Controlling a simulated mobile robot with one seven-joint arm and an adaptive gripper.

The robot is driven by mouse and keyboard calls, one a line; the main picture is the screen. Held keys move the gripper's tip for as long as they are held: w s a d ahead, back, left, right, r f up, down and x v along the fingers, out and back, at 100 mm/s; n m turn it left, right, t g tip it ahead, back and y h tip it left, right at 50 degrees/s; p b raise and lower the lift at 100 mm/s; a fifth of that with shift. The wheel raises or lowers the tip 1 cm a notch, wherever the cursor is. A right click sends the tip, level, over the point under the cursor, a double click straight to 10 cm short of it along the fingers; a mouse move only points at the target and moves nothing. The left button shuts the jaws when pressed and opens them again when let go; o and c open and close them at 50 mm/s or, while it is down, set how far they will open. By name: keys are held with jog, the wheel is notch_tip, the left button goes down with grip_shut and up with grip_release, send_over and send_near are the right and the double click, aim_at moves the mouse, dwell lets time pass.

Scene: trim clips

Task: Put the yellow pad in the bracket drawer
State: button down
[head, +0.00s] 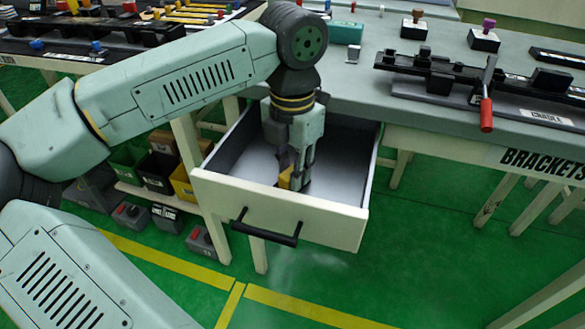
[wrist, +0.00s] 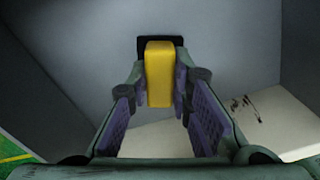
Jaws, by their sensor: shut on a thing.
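The yellow pad (wrist: 159,75) is between the fingertips of my gripper (wrist: 160,90) in the wrist view. My gripper is shut on it. In the head view the pad (head: 286,178) shows as a small yellow patch beside the fingers of my gripper (head: 292,180). My gripper points down inside the open drawer (head: 215,181), behind its front panel. A dark patch shows at the far end of the pad in the wrist view. Whether the pad touches the drawer floor I cannot tell.
The drawer's dark handle (head: 266,228) is on its cream front. The bench top (head: 355,90) is above and behind, with a BRACKETS label (head: 541,163) at right. A red-handled clamp (head: 486,110) stands on it. Bins (head: 155,172) sit on a shelf left of the drawer.

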jog(key=shift+f, duration=0.1)
jog(key=c, duration=1.9)
grip_release()
jog(key=shift+f, duration=0.1)
jog(key=o, duration=0.4)
jog(key=shift+o, duration=0.2)
notch_tip(320, 180, up, 12)
jog(key=shift+r+p, duration=0.25)
jog(key=shift+p, duration=0.05)
